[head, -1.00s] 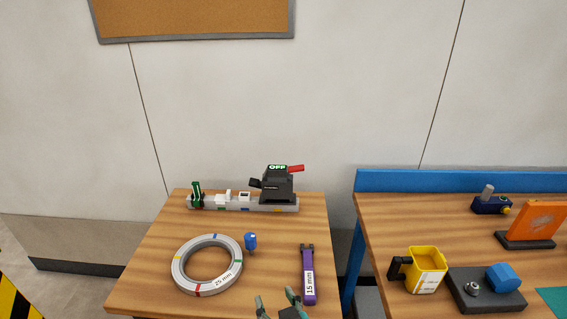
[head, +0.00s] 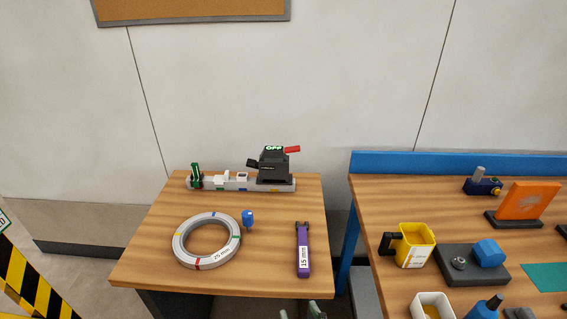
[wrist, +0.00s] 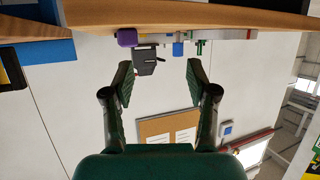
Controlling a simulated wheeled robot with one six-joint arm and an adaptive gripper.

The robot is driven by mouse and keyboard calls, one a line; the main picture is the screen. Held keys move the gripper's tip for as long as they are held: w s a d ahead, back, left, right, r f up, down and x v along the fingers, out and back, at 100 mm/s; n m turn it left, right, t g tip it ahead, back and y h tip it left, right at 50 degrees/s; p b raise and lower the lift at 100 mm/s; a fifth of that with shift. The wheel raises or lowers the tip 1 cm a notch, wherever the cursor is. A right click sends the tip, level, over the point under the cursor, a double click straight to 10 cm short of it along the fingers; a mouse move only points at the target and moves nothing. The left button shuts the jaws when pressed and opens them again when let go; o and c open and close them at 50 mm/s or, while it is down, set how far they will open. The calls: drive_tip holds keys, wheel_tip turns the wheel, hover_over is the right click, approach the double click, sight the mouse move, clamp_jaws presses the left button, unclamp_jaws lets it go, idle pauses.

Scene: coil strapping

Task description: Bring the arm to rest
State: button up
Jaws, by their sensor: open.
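My gripper (wrist: 160,82) is open and empty in the wrist view, its two green-padded fingers apart. In the head view only its fingertips (head: 299,313) show at the bottom edge, in front of the left wooden table (head: 265,280). The rest of my arm is out of the picture. The wrist view is upside down, with the table edge along its top and the wall between the fingers. Nothing touches the fingers.
On the left table are a grey coil (head: 178,245), a blue piece (head: 248,217), a purple 15 mm tool (head: 303,255) and a grey rail with a black device (head: 273,165) reading OFF. A blue-edged bench (head: 455,163) with a yellow cup (head: 418,247) stands right.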

drive_tip(key=s+d+f+m+h, duration=0.1)
drive_tip(key=s+d+f, duration=0.2)
drive_tip(key=s+d, duration=0.35)
drive_tip(key=s+d+f+m+h, duration=0.1)
drive_tip(key=s+d+f, duration=0.25)
drive_tip(key=s, duration=0.55)
drive_tip(key=s+d+r+h, duration=0.1)
drive_tip(key=s+d+r, duration=0.1)
drive_tip(key=s, duration=0.6)
drive_tip(key=s+d+r+m+t+h, duration=0.1)
drive_tip(key=s+d+r, duration=0.1)
drive_tip(key=s, duration=0.5)
drive_tip(key=shift+s+d+r+m+t, duration=0.2)
drive_tip(key=shift+s+d+m+t, duration=0.1)
drive_tip(key=shift+s+d, duration=0.1)
drive_tip(key=shift+w, duration=0.1)
